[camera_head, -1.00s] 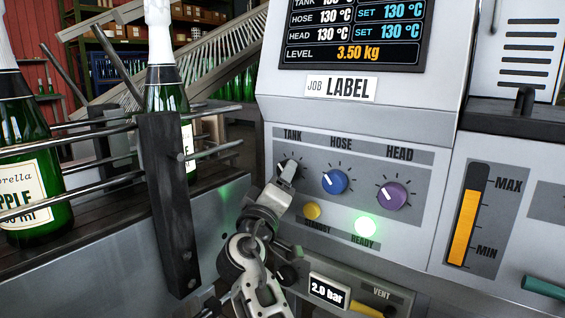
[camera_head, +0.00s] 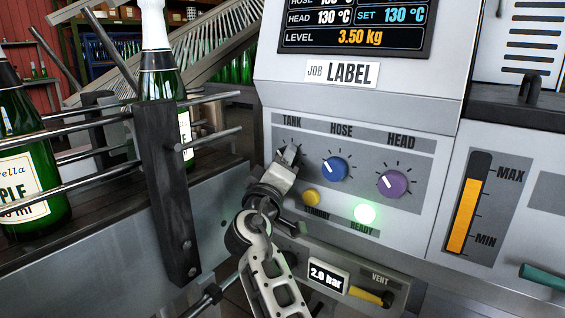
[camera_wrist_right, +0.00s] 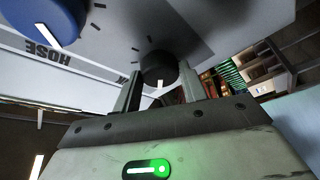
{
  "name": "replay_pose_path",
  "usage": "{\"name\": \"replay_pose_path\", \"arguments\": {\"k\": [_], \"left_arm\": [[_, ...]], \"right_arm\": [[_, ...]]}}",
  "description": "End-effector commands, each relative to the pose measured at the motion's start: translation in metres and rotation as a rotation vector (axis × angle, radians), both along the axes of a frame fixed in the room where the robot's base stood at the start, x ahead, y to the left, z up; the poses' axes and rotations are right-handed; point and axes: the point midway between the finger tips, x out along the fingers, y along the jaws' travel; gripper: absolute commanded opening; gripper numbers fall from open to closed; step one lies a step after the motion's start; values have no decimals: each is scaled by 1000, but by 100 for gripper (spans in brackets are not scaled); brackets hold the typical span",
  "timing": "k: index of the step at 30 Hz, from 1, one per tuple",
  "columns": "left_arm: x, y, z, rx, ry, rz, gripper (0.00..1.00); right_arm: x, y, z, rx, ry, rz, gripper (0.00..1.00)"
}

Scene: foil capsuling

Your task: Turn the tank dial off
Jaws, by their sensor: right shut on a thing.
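The tank dial is a dark knob, the leftmost under the TANK label (camera_head: 291,121) on the grey control panel. In the head view my right gripper (camera_head: 288,158) is at this dial and mostly hides it. In the right wrist view the black tank dial (camera_wrist_right: 158,66) sits between the two fingers of my right gripper (camera_wrist_right: 160,88), which is shut on it. A short white mark shows on the dial's lower edge. My left gripper is not in view.
The blue hose dial (camera_head: 334,169) and purple head dial (camera_head: 392,184) are close on the right. Below are a yellow standby button (camera_head: 311,197), a lit green ready light (camera_head: 365,213) and a yellow vent lever (camera_head: 368,297). Bottles (camera_head: 160,80) and rails stand left.

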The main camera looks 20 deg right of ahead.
Motion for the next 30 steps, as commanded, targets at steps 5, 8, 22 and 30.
{"name": "replay_pose_path", "arguments": {"k": [5,8,22,30], "left_arm": [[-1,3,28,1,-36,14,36],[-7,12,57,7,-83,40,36],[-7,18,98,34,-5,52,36],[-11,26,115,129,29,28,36]], "right_arm": [[0,-1,5,-37,50,0,19],[0,-1,8,-76,97,-1,19],[-1,-1,14,-336,433,0,19],[-1,-1,16,-493,634,1,19]]}}
